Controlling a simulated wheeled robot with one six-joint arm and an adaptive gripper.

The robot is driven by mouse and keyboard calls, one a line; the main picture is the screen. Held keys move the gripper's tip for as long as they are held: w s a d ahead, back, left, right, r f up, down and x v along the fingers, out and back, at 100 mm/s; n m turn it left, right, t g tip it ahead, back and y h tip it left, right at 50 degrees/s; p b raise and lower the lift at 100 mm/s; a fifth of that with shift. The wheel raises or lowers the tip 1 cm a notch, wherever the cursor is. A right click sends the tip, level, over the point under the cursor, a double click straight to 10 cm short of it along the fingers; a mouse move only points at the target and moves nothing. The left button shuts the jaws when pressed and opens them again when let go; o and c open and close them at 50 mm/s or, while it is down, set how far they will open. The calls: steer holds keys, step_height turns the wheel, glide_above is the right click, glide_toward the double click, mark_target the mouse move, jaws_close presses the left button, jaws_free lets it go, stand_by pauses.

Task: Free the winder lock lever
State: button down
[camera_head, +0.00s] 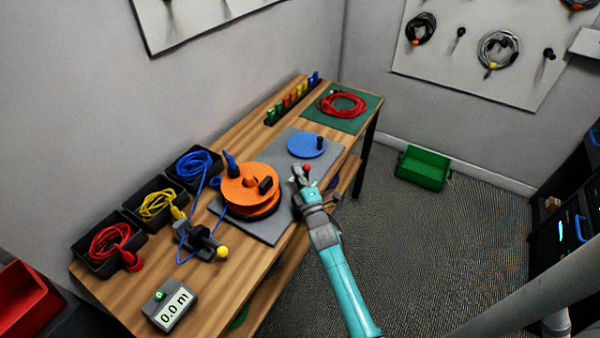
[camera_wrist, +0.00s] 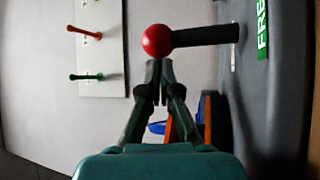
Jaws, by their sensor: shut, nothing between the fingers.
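The lock lever shows in the wrist view as a dark rod (camera_wrist: 205,36) ending in a red ball knob (camera_wrist: 157,40). A green label reading FREE (camera_wrist: 262,28) is on the grey surface beside it. My gripper (camera_wrist: 157,66) is shut and empty, its fingertips just short of the red knob; I cannot tell whether they touch. In the head view the red knob (camera_head: 307,168) is right by my gripper (camera_head: 299,176). The orange winder reel (camera_head: 240,186) stands left of it on a grey plate (camera_head: 272,229), with a blue cable at its side.
A blue disc (camera_head: 306,146) with a black peg lies behind the gripper. Black bins (camera_head: 127,251) with red, yellow and blue cables line the left. A yellow-knobbed device (camera_head: 205,243) and a 0.0 m meter (camera_head: 170,306) are in front.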

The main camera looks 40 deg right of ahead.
mark_target(307, 167)
steer(key=shift+s+d+f, duration=0.1)
steer(key=shift+s+d, duration=0.15)
steer(key=shift+d, duration=0.05)
steer(key=shift+s+d+m+t+h, duration=0.15)
steer(key=shift+s+m+t+h, duration=0.2)
steer(key=shift+m, duration=0.15)
stand_by(0.6)
steer(key=shift+s+d+f+m+t+h, duration=0.1)
steer(key=shift+s+m+t+h, duration=0.15)
steer(key=shift+m+h, duration=0.2)
steer(key=shift+s+d+m+t+h, duration=0.1)
steer(key=shift+s+m+t+h, duration=0.15)
steer(key=shift+m, duration=0.2)
steer(key=shift+s+d+f, duration=0.2)
steer(key=shift+s+d, duration=0.05)
steer(key=shift+s, duration=0.4)
steer(key=shift+s, duration=0.15)
